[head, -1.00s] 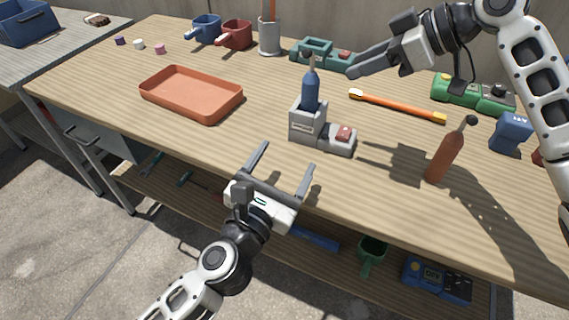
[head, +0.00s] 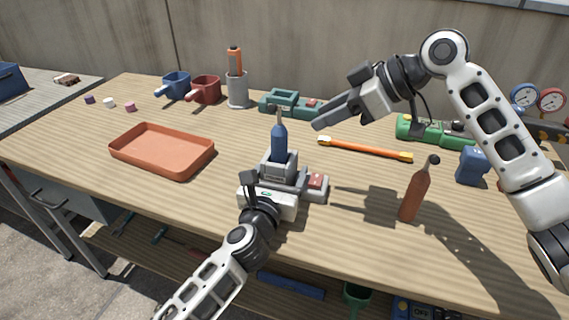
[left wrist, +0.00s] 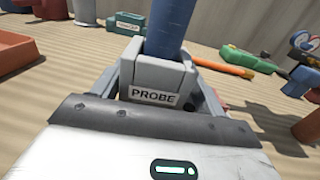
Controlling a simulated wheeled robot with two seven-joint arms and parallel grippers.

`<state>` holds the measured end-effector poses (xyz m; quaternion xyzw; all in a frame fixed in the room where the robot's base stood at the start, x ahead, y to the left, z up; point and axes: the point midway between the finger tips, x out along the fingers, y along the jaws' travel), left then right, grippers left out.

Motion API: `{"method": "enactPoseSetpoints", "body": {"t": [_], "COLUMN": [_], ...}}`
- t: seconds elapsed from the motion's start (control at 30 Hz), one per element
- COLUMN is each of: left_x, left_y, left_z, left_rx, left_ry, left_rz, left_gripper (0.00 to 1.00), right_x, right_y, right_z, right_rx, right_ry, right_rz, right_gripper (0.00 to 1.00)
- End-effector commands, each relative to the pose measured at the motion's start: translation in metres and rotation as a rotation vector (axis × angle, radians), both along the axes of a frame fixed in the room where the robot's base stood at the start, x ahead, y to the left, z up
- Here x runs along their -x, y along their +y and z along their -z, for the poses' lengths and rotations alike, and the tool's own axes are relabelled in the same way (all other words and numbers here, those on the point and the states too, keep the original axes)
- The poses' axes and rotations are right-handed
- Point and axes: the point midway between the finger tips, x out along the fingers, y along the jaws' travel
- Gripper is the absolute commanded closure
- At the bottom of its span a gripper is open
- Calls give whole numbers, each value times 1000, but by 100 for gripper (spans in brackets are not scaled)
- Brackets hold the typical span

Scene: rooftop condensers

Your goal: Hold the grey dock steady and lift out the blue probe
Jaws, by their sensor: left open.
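The grey dock (head: 291,161) stands on the wooden workbench, with a low side part carrying a red block. The blue probe (head: 279,142) stands upright in it, its thin grey top pointing up. My left gripper (head: 280,172) is open at the dock's near side, its fingers reaching along both sides. In the left wrist view the dock (left wrist: 158,78), labelled PROBE, sits between the fingers; contact cannot be told. The blue probe (left wrist: 168,28) rises from it there. My right gripper (head: 317,124) hangs to the right of the probe, apart from it; its finger gap cannot be seen clearly.
An orange tray (head: 162,168) lies to the left. An orange bar (head: 365,148) lies behind right, and a red-brown bottle (head: 413,197) and blue object (head: 472,166) stand right. Mugs, a grey holder (head: 237,96) and a teal device (head: 281,100) line the back.

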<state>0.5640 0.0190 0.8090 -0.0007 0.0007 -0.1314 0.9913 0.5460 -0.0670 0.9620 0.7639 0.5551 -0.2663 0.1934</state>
Motion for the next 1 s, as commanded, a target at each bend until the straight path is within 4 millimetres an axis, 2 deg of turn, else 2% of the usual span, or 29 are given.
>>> {"method": "enactPoseSetpoints", "body": {"t": [0.1,0.2,0.57,0.6,0.73,0.77,1.0], "left_x": [-16,-23,-28,-28,-27,-27,-27], "left_y": [-4,-6,-7,-7,-7,-7,-8], "left_z": [-1,0,0,0,0,0,0], "left_rx": [-1,-1,-1,-1,-1,-1,-1], "left_ry": [-2,-1,-1,-1,-1,-1,-1], "left_rz": [-1,-1,0,0,1,1,1], "left_gripper": [27,27,27,33,69,73,72], "right_x": [0,0,0,0,0,0,0], "right_y": [0,0,0,0,0,0,0], "right_z": [0,0,0,0,0,0,0], "right_rx": [0,0,0,0,0,0,0], "right_ry": [0,0,0,0,0,0,0], "right_rz": [0,0,0,0,0,0,0], "right_gripper": [64,64,64,64,64,64,64]}}
